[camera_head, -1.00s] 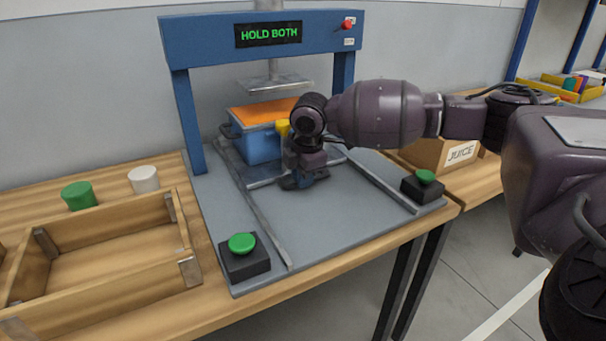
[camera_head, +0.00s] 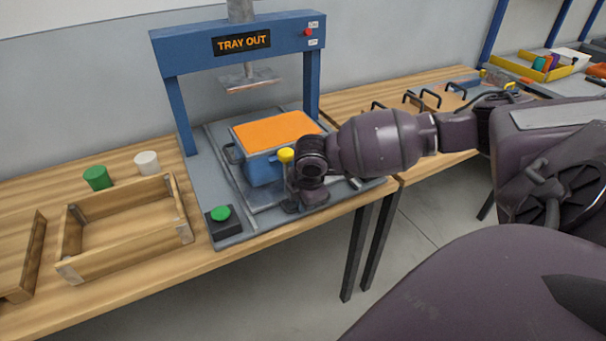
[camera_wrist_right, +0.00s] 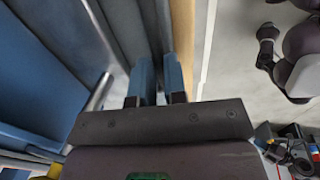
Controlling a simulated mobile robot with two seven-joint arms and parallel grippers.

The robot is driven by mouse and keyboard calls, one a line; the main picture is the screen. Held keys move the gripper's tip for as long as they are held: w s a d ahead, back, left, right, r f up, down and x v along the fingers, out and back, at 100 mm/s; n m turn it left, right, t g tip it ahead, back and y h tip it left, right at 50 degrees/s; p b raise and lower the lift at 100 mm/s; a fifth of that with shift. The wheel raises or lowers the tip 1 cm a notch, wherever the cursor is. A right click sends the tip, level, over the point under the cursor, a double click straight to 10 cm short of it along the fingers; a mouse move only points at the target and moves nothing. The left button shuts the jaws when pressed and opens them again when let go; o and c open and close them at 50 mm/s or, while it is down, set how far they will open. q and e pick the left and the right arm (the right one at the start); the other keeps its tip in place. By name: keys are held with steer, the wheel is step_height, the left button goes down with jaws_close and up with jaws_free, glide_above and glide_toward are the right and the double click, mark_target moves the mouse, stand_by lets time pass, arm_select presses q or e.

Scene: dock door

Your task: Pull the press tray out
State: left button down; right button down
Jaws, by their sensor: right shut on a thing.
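The press tray (camera_head: 258,203) is a flat metal plate on the grey press bed (camera_head: 212,170). It carries a blue bin (camera_head: 262,173) with an orange top (camera_head: 275,131). The bin stands forward of the raised press plate (camera_head: 248,82), not directly beneath it. A yellow-topped post (camera_head: 286,155) rises at the tray's front. My right gripper (camera_head: 303,203) is low at the tray's front edge, shut on what appears to be the tray handle, mostly hidden by the wrist. Its blue fingers show in the right wrist view (camera_wrist_right: 160,88). My left gripper is not in view.
The blue press frame (camera_head: 180,115) has a display (camera_head: 241,43) reading "TRAY OUT". A green button (camera_head: 220,213) stands at the bed's front left. A wooden crate (camera_head: 125,245), a green cup (camera_head: 97,177) and a white cup (camera_head: 147,162) are left. The floor in front is clear.

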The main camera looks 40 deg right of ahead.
steer(key=shift+s+a+r+p, duration=0.15)
steer(key=shift+s+p, duration=0.15)
steer(key=shift+s, duration=0.3)
steer(key=shift+s+a+r+p, duration=0.15)
steer(key=shift+s+p, duration=0.15)
steer(key=shift+s, duration=0.25)
steer(key=shift+s+a+f+p, duration=0.2)
steer(key=shift+s+p, duration=0.1)
steer(key=shift+s, duration=0.3)
steer(key=shift+s+f, duration=0.15)
steer(key=shift+s, duration=0.05)
steer(key=c, duration=1.2)
jaws_free()
steer(key=shift+o, duration=0.2)
